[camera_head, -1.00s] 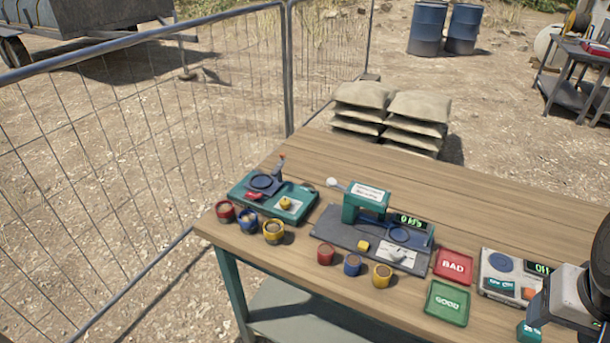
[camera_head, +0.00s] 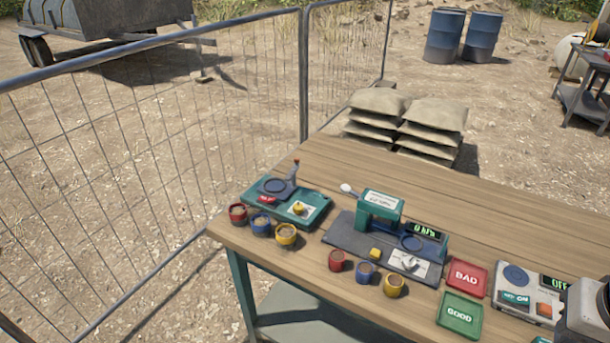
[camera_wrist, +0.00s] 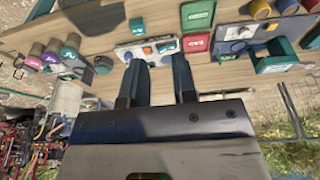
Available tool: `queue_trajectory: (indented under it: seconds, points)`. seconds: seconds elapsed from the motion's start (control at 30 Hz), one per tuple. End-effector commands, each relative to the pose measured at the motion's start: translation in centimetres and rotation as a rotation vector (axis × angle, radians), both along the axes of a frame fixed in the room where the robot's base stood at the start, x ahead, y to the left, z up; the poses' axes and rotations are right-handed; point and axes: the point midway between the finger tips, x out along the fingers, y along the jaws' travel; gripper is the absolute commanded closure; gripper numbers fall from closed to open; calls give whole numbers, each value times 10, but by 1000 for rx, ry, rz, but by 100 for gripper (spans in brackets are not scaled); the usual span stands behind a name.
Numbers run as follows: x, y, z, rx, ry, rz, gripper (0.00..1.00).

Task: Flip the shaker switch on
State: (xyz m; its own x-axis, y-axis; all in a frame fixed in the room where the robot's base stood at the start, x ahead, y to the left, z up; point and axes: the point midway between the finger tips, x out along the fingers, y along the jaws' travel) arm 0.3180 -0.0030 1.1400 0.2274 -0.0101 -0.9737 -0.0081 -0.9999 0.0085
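A white box (camera_head: 524,293) with a blue round pad, a display reading OFF, a teal rocker marked with OFF and ON, and an orange button stands at the right front of the table in the head view. It carries the likely shaker switch (camera_head: 515,298); no label confirms this. The box also shows upside down in the wrist view (camera_wrist: 146,49), beyond my fingertips. My gripper (camera_wrist: 158,62) is open and empty, its two dark fingers apart. In the head view the fingers are out of frame, with only part of my arm at the lower right.
Red BAD tray (camera_head: 467,277) and green GOOD tray (camera_head: 460,314) lie left of the box. A tester reading 0 kPa (camera_head: 382,212), several small coloured cups, and a teal device (camera_head: 287,204) stand farther left. The table's back right (camera_head: 500,225) is clear.

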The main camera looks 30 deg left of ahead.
Motion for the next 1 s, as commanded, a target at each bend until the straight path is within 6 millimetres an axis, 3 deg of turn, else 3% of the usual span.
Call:
queue_trajectory:
  seconds: [0.03, 0.17, 0.57, 1.0]
  points:
    - [2, 1, 1, -2, 2, 10, 82]
    - [10, 5, 5, -12, 12, 55, 100]
    - [61, 35, 28, -70, 67, 334, 100]
    - [124, 86, 49, -140, 138, 697, 100]
